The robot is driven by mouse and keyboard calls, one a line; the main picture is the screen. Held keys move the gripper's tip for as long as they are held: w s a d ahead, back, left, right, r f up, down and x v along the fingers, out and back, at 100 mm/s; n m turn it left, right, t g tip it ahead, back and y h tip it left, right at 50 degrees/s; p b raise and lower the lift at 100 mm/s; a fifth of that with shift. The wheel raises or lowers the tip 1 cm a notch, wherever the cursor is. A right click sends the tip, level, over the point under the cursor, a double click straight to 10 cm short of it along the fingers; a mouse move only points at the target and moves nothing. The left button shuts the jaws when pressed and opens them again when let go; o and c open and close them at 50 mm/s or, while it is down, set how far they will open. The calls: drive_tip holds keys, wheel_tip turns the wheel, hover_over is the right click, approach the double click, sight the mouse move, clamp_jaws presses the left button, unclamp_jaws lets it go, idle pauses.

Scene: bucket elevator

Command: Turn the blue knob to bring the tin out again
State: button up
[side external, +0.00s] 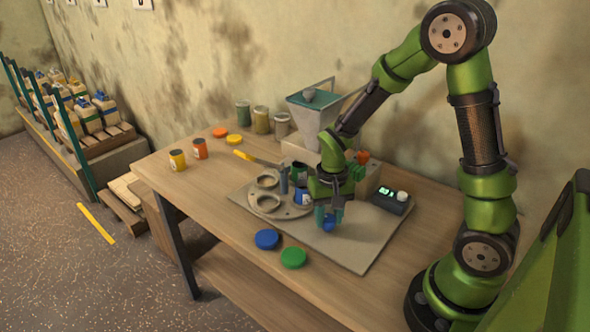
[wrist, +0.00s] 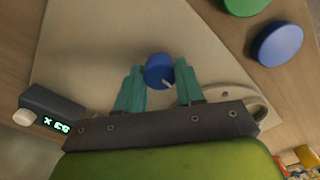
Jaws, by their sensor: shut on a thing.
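The blue knob (side external: 328,225) stands on the pale base plate (side external: 345,252); it also shows in the wrist view (wrist: 157,70), with a small white mark on its face. My gripper (side external: 329,217) points down with its teal fingers on either side of the knob, shut on it. Behind it is a grey turntable (side external: 291,211) with round ring holders. A tin with a blue band (side external: 301,196) sits at its right side, partly hidden by my gripper. A dark green tin (side external: 299,172) stands farther back.
A blue lid (side external: 267,239) and a green lid (side external: 294,257) lie in front. A yellow tin (side external: 177,160) and an orange tin (side external: 200,149) stand left. A hopper (side external: 311,112) and several jars are at the back.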

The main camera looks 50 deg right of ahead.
sight(327, 217)
drive_tip(key=o, duration=1)
drive_tip(key=shift+o, duration=0.2)
wheel_tip(327, 217, up, 17)
drive_tip(key=s+a+r+n+t+y, duration=0.2)
drive_tip(key=s+a+r+n+t, duration=0.1)
drive_tip(key=s+a+t, duration=0.4)
drive_tip(key=shift+s+a+r+n, duration=0.35)
drive_tip(key=shift+r+n, duration=0.05)
drive_tip(key=shift+r, duration=0.45)
